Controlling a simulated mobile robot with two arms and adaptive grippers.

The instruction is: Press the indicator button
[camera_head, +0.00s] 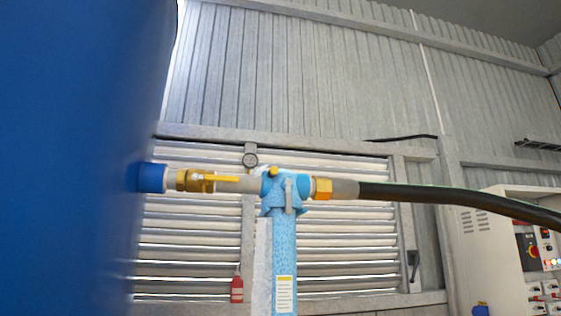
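A pale control cabinet (507,250) stands at the right edge and is cut off by the frame. It carries a red and yellow rotary switch (533,252) and several small red, white and dark buttons or lights (546,248) beside it. They are too small to tell which one is the indicator button. Neither of my grippers is in view.
A large blue tank (70,150) fills the left. From it a pipe with a yellow-handled valve (210,179) runs to a blue post (285,250), then a black hose (440,194) crosses right, partly in front of the cabinet.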

